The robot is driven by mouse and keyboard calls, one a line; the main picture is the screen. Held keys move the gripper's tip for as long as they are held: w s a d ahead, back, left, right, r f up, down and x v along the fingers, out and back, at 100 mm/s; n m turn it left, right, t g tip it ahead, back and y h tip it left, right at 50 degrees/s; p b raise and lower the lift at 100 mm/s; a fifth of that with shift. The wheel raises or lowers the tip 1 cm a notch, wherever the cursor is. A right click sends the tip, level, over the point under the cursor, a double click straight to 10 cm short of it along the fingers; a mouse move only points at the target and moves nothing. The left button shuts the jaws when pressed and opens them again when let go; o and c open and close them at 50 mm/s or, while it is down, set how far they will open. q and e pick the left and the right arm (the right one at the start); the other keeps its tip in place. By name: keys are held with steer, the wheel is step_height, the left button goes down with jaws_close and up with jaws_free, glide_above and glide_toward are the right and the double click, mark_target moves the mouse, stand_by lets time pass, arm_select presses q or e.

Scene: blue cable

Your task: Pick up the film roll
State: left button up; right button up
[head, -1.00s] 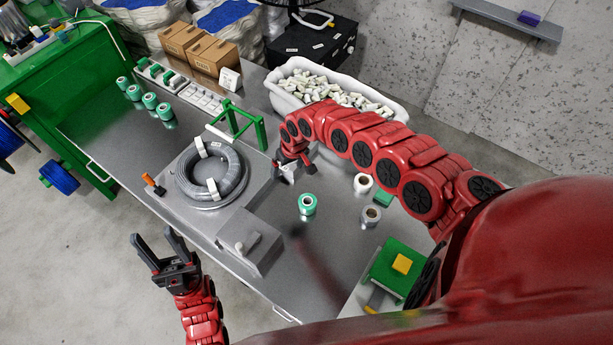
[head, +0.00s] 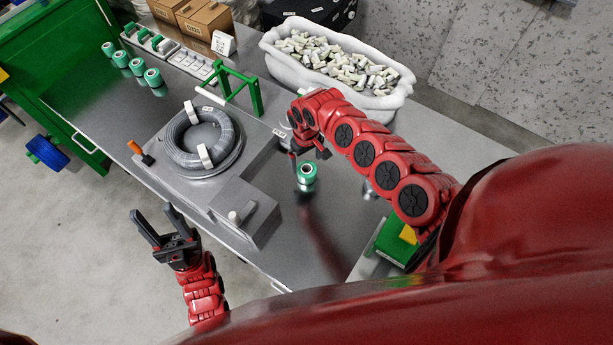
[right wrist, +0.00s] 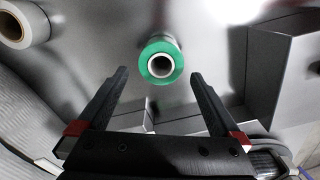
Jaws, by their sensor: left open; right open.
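A green film roll (head: 307,173) stands on the metal table just in front of my right gripper (head: 295,163). In the right wrist view the roll (right wrist: 150,68) lies between the lines of the two fingertips, its white core facing the camera. My right gripper (right wrist: 160,74) is open and empty. My right arm and wrist hide part of the right gripper in the head view. My left gripper (head: 152,211) is open and empty, off the table's front edge over the floor.
A grey cable coil (head: 172,147) lies on a raised block left of the film roll. A grey box (head: 262,222) stands nearer. Several green rolls (head: 121,58) stand at the back left. A white tub of small parts (head: 275,57) is behind. A white roll (right wrist: 38,20) shows in the wrist view.

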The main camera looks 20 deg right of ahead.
steer(key=shift+a+f+p, duration=0.1)
steer(key=shift+f+p, duration=0.25)
steer(key=shift+f, duration=0.2)
step_height(320, 180, down, 4)
steer(key=shift+s+f, duration=0.15)
steer(key=c, duration=1.5)
steer(key=shift+o, duration=0.2)
